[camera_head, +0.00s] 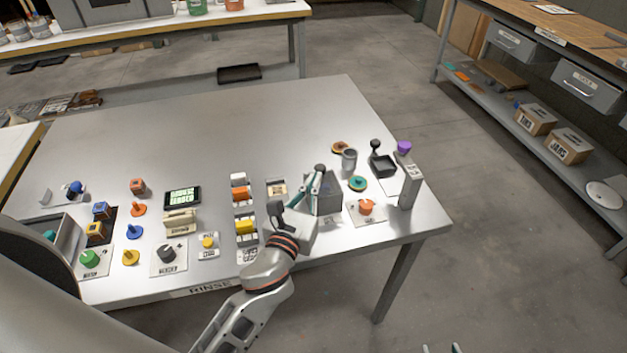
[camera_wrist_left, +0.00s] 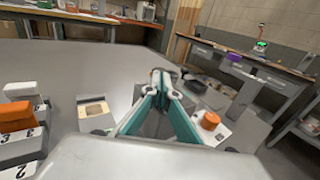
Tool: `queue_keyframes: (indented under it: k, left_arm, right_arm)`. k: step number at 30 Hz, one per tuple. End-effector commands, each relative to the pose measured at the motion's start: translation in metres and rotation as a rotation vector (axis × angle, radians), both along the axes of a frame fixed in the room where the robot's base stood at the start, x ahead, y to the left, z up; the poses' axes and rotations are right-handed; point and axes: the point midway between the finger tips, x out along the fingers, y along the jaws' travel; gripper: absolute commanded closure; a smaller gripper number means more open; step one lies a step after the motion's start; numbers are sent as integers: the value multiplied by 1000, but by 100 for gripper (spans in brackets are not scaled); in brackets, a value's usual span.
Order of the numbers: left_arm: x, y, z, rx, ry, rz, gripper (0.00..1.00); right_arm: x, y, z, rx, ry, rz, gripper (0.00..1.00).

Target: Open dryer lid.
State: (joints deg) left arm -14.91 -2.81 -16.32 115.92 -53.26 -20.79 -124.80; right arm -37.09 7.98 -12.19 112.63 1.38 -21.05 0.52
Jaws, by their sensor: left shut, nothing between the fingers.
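A grey box (camera_head: 329,203), which looks like the dryer, stands near the right front of the steel table. Its top is partly hidden by my left gripper, and I cannot make out the lid clearly. My left gripper (camera_head: 319,170) is shut and empty, with its teal fingers reaching up at the box's upper left side. I cannot tell whether it touches the box. In the left wrist view the closed fingertips (camera_wrist_left: 165,78) are in the middle. My right gripper (camera_head: 440,348) shows only as two separated fingertips at the bottom edge, over the floor.
An orange knob on a white plate (camera_head: 366,208) is right of the box. The table's far half is clear.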

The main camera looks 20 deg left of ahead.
Motion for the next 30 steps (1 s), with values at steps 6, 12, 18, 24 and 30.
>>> queue_keyframes:
  k: [6, 12, 18, 24, 30]
  left_arm:
    - [0, 0, 0, 0, 0, 0, 100]
    - [11, 6, 4, 3, -4, -2, 100]
    - [49, 32, 5, 7, -5, -1, 100]
    - [70, 47, 2, 1, -2, 0, 100]
    - [71, 48, 0, 0, -1, 0, 100]
  right_arm:
    - [0, 0, -1, -1, 2, 0, 60]
    - [0, -1, 4, -3, 3, -1, 60]
    - [1, -1, 22, -3, -1, -1, 60]
    - [3, 0, 30, -1, -9, 0, 60]
    - [4, 0, 30, 0, -11, 0, 60]
